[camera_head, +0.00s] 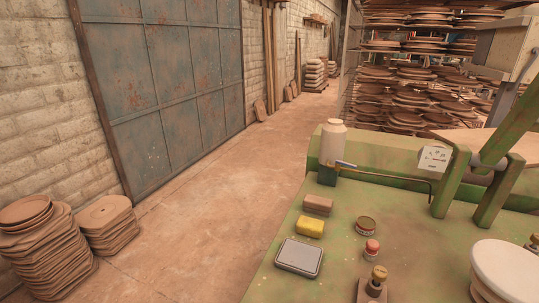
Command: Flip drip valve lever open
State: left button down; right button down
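A green machine bench (335,225) fills the lower right. A small blue handle (345,163) sticks up at a dark green block (327,176) near the bench's back left corner. A thin dark rod (405,178) runs right from there and bends down. A brass-coloured knobbed fitting (379,274) stands at the bench's front edge, cut off by the frame. I cannot tell which of these is the drip valve lever, or its position. Neither of my grippers is in view.
On the bench are a pale jar (332,143), a brown block (318,205), a yellow sponge (310,227), a grey tray (299,258), a small tin (365,225), a red-topped jar (371,249) and a white round lid (505,268). Green frame arms (451,180) rise at right.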

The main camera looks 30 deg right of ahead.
aim_at(339, 162)
jog(key=i+j+z, duration=0.15)
jog(key=j, duration=0.15)
jog(key=i+j+z, duration=0.2)
jog(key=j, duration=0.15)
jog(key=j+z, duration=0.15)
jog(key=j, duration=0.2)
jog(key=i+j+z, duration=0.2)
jog(key=j, duration=0.2)
jog(key=i+j+z, duration=0.4)
jog(key=i, duration=0.15)
jog(key=i+j+z, duration=0.4)
jog(key=i+l, duration=0.05)
jog(key=i, duration=0.05)
